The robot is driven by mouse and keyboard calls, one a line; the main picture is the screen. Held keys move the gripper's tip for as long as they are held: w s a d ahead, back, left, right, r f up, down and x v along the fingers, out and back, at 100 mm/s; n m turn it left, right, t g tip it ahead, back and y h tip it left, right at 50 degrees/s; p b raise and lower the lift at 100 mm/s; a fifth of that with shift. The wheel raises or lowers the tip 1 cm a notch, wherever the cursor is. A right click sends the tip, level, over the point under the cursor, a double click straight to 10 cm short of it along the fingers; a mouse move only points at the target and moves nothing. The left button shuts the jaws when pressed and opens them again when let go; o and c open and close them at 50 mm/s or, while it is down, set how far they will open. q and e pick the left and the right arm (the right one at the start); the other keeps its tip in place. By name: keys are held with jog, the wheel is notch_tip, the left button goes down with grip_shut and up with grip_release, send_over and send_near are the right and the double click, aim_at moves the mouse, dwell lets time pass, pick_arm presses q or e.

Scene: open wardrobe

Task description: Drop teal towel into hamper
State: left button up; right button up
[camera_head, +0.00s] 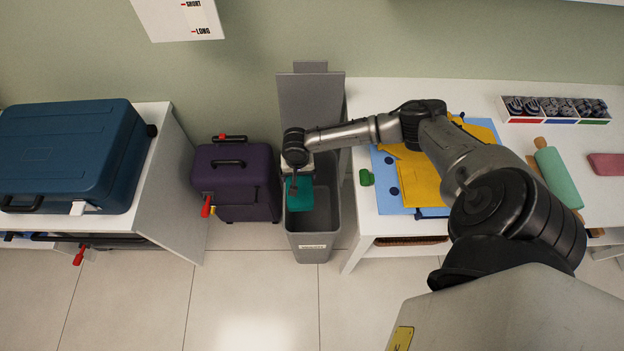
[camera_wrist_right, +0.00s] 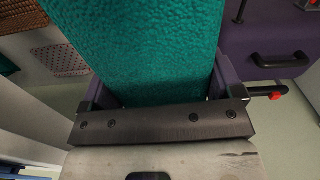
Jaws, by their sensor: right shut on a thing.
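The teal towel (camera_head: 300,193) hangs in my right gripper (camera_head: 299,180), at the open top of the grey hamper (camera_head: 312,245). In the right wrist view the teal towel (camera_wrist_right: 150,45) fills the middle, caught at the gripper (camera_wrist_right: 160,100). The hamper's lid (camera_head: 311,95) stands up at the back. The towel's lower end is inside the hamper's outline; I cannot tell how deep it hangs. My left gripper is not in view.
A purple suitcase (camera_head: 232,180) stands close to the hamper's left. A blue suitcase (camera_head: 70,150) lies on a white shelf further left. At right, a white table (camera_head: 440,95) holds yellow and blue cloths, a green roll (camera_head: 558,178) and a divided box (camera_head: 555,108). The floor in front is clear.

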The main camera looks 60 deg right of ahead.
jog(key=s+d+f+b, duration=0.3)
jog(key=f+b, duration=0.5)
jog(key=f, duration=0.2)
jog(key=shift+d+m, duration=0.3)
jog(key=shift+m, duration=0.1)
dwell(0.3)
jog(key=shift+f, duration=0.45)
dwell(0.3)
jog(key=shift+f, duration=0.2)
dwell(0.3)
jog(key=o, duration=0.5)
dwell(0.4)
